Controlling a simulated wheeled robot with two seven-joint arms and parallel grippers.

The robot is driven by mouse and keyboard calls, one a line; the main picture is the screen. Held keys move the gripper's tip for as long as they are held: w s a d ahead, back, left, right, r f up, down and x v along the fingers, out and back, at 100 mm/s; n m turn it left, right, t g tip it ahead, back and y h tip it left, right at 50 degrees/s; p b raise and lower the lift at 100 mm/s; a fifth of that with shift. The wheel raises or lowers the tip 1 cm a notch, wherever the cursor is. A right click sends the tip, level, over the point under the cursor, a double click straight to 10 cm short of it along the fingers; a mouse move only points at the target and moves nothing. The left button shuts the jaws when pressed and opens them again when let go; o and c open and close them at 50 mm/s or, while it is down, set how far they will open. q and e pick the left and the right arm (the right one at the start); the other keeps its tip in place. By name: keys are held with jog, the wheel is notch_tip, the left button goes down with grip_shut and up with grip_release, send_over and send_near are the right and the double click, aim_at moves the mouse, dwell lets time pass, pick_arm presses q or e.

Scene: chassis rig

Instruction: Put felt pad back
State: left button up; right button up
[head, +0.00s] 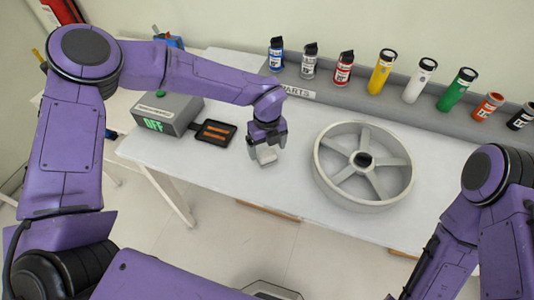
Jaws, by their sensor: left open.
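My left gripper (267,147) points down over the white table, left of the wheel, with its jaws open. A small pale grey block (266,157) shows right at its fingertips; I cannot tell for sure whether this is the felt pad, or whether it touches the fingers or rests on the table. A shallow black tray (232,141) with orange-brown strips inside lies on the table left of the gripper. My right arm shows at the lower right, but its gripper is out of view.
A grey spoked wheel (322,178) lies flat on the white table (236,171). A grey box (182,108) reading "OFF" stands at the left. Several cans and tubes stand along the grey back ledge (300,84), labelled "PARTS". The front table edge is near the gripper.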

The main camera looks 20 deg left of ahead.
aim_at(267, 153)
pick_arm(q)
notch_tip(267, 153, up, 8)
jog(key=b, duration=0.1)
jog(key=shift+r, duration=0.25)
dwell(1.7)
